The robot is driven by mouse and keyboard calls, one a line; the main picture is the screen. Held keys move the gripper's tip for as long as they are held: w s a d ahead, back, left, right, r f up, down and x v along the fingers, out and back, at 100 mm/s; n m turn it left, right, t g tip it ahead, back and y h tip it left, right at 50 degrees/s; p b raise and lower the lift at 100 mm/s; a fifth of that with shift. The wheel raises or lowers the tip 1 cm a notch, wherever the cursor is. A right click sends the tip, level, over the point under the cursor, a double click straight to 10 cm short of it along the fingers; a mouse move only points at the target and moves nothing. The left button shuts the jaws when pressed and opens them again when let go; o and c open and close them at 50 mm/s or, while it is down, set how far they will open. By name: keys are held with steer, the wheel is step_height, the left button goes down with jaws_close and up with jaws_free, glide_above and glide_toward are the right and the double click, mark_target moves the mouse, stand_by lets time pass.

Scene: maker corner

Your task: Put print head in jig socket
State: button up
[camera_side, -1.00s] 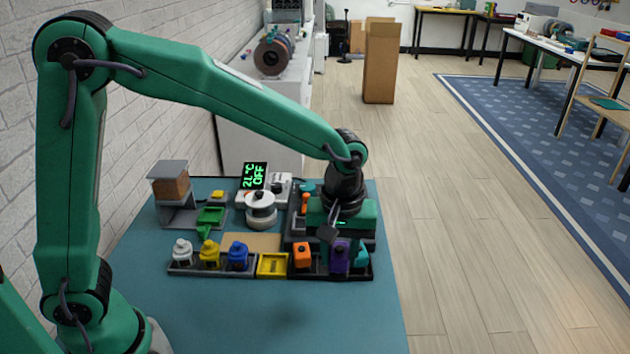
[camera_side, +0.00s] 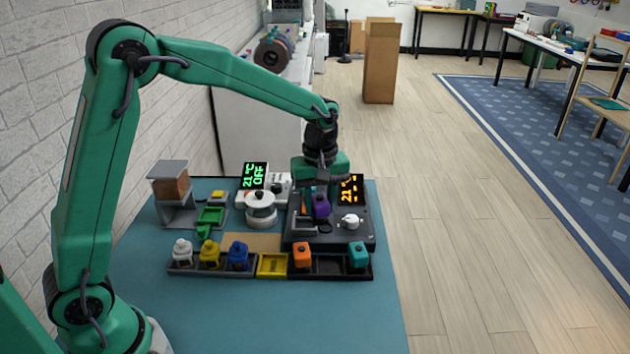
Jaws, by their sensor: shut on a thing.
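My gripper (camera_side: 320,190) points down over the dark jig (camera_side: 362,240) at the back right of the table. It is shut on a purple print head (camera_side: 320,207), which looks upright between the jaws. The print head shows in front of the jig's rear left part, beside a grey bracket (camera_side: 303,232). I cannot tell whether it touches the jig or hangs just above it. The socket itself is not clearly seen; the head and gripper cover that area.
A black tray (camera_side: 329,268) in front holds an orange head (camera_side: 302,255) and a teal head (camera_side: 359,255), with an empty slot between. The front table (camera_side: 280,315) is clear.

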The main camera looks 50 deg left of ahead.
steer(key=w+a+n, duration=0.1)
steer(key=w+a, duration=0.1)
steer(key=a, duration=0.5)
steer(key=shift+n, duration=0.3)
steer(key=shift+f, duration=0.3)
steer(key=shift+f, duration=3.05)
steer(key=shift+f, duration=0.5)
steer(key=o, duration=1.1)
steer(key=shift+r, duration=0.1)
step_height(320, 180, up, 7)
steer(key=shift+f, duration=0.1)
